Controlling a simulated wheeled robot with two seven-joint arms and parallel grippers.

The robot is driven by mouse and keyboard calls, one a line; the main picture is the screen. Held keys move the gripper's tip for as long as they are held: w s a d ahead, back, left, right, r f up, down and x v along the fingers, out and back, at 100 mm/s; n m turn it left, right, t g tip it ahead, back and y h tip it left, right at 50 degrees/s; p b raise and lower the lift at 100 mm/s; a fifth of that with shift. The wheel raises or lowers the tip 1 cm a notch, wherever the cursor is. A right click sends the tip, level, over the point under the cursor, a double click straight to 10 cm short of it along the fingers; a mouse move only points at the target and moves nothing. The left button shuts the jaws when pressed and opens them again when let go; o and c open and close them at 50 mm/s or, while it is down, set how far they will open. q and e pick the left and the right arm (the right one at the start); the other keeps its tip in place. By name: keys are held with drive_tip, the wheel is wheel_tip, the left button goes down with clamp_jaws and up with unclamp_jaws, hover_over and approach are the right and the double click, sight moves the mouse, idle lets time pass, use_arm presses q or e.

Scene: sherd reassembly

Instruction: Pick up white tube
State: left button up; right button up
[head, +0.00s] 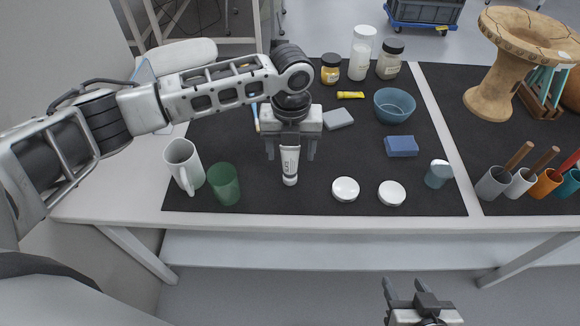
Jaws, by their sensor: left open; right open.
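The white tube (290,168) with dark print lies or stands on the black mat (320,200), its cap end toward the table's front edge. My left gripper (290,153) is directly over it, pointing down, with its open fingers on either side of the tube's upper part. I cannot tell whether the fingers touch it. The tube's far end is hidden by the gripper. My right gripper (405,288) is open and empty, low in front of the table, beyond its front edge.
Left of the tube stand a green cup (224,184) and a white mug (184,166). A grey block (338,119), a blue sponge (401,146) and a blue bowl (394,106) sit farther back. Clear mat lies between.

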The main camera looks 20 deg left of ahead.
sight(290, 159)
use_arm(q)
drive_tip(key=shift+a+f, duration=0.1)
drive_tip(key=shift+f, duration=1.9)
drive_tip(key=c, duration=1)
drive_tip(key=shift+c, duration=0.2)
drive_tip(key=shift+r, duration=0.2)
drive_tip(key=shift+r, duration=0.2)
wheel_tip(290, 159, up, 2)
drive_tip(key=shift+w+r, duration=0.1)
drive_tip(key=shift+r, duration=0.05)
drive_tip(key=s+d+r, duration=0.4)
drive_tip(key=s+r, duration=0.6)
drive_tip(key=s, duration=0.3)
drive_tip(key=shift+s, duration=0.3)
